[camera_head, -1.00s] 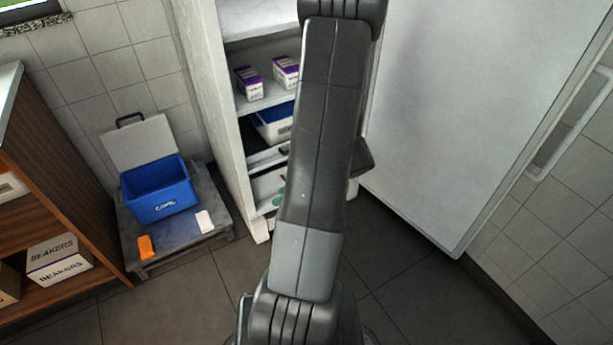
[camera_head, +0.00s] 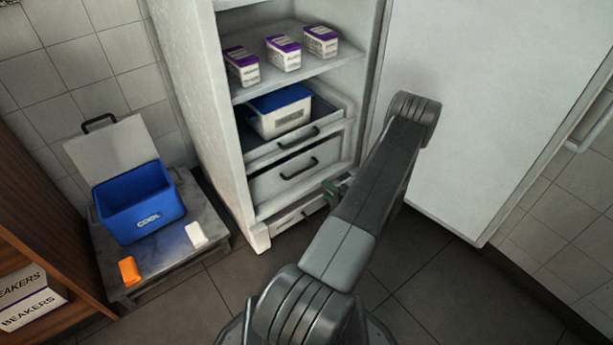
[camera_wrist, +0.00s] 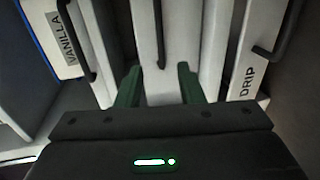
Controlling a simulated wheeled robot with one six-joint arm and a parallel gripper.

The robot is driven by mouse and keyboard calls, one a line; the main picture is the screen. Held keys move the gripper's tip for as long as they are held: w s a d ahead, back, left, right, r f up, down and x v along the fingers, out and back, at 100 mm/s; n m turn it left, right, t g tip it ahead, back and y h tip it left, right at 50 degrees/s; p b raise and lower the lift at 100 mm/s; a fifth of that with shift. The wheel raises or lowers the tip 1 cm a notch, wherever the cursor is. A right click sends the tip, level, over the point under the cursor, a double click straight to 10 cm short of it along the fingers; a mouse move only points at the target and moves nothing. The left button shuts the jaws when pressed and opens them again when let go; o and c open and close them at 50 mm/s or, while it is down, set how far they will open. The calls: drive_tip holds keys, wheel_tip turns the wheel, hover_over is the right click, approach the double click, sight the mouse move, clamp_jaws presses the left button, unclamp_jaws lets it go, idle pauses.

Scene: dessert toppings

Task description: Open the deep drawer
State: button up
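The deep drawer (camera_head: 272,190) is the tall middle front of the white cabinet, with a black bar handle (camera_head: 299,170). It looks shut. In the wrist view its front (camera_wrist: 180,60) stands straight ahead, and its handle (camera_wrist: 160,35) lies between the lines of my fingers, beyond the tips. My gripper (camera_wrist: 159,82) has two green fingers spread apart with nothing visible between them. In the head view its green fingers (camera_head: 335,187) show at the drawer's lower right, partly hidden by my arm. I cannot tell how far they are from the handle.
Above is a shallow drawer (camera_head: 320,138), pulled out somewhat, holding a blue-lidded white box (camera_head: 281,118) labelled VANILLA in the wrist view. Below is a low drawer (camera_wrist: 240,75) labelled DRIP. The white cabinet door (camera_head: 460,110) stands open at right. A blue cooler (camera_head: 140,205) stands at left.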

drive_tip(key=b+x, duration=0.4)
drive_tip(key=x, duration=0.9)
drive_tip(key=shift+w+a, duration=0.2)
drive_tip(key=shift+w, duration=0.1)
clamp_jaws()
